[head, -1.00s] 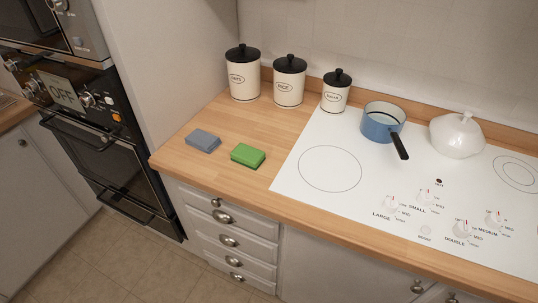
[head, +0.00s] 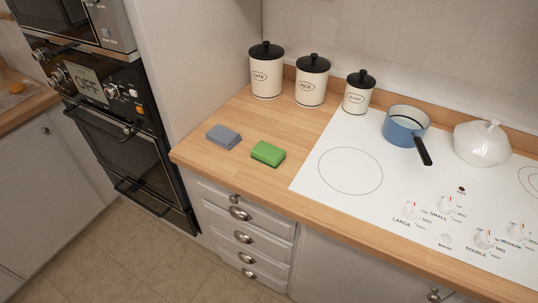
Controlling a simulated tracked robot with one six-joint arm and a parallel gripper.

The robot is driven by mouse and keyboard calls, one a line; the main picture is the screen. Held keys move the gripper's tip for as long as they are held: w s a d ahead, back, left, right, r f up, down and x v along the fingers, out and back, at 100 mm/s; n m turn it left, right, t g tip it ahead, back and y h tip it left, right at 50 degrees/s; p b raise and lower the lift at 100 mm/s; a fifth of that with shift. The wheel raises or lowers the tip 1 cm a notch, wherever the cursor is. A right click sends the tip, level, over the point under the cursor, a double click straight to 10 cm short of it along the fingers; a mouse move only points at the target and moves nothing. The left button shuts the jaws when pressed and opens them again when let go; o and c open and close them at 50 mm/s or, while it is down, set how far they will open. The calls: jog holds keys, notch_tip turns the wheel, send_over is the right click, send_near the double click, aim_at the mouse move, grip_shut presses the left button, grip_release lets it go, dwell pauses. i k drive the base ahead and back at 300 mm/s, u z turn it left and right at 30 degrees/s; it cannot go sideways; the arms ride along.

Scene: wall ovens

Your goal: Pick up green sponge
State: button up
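The green sponge (head: 268,154) lies flat on the wooden worktop (head: 215,161), near its front edge and just left of the white hob. A blue-grey sponge (head: 223,137) lies to its left, a small gap apart. My gripper is not in view.
The white hob (head: 320,181) holds a blue saucepan (head: 404,128), its dark handle toward the front, and a white lidded pot (head: 482,144). Three canisters (head: 312,81) with black lids stand behind the sponges. Wall ovens (head: 125,150) are at left, drawers (head: 243,232) below. Tiled floor in front is clear.

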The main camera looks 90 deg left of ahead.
aim_at(271, 156)
jog(key=u, duration=0.05)
jog(key=k, duration=2)
jog(key=u, duration=2.35)
jog(key=i, duration=0.45)
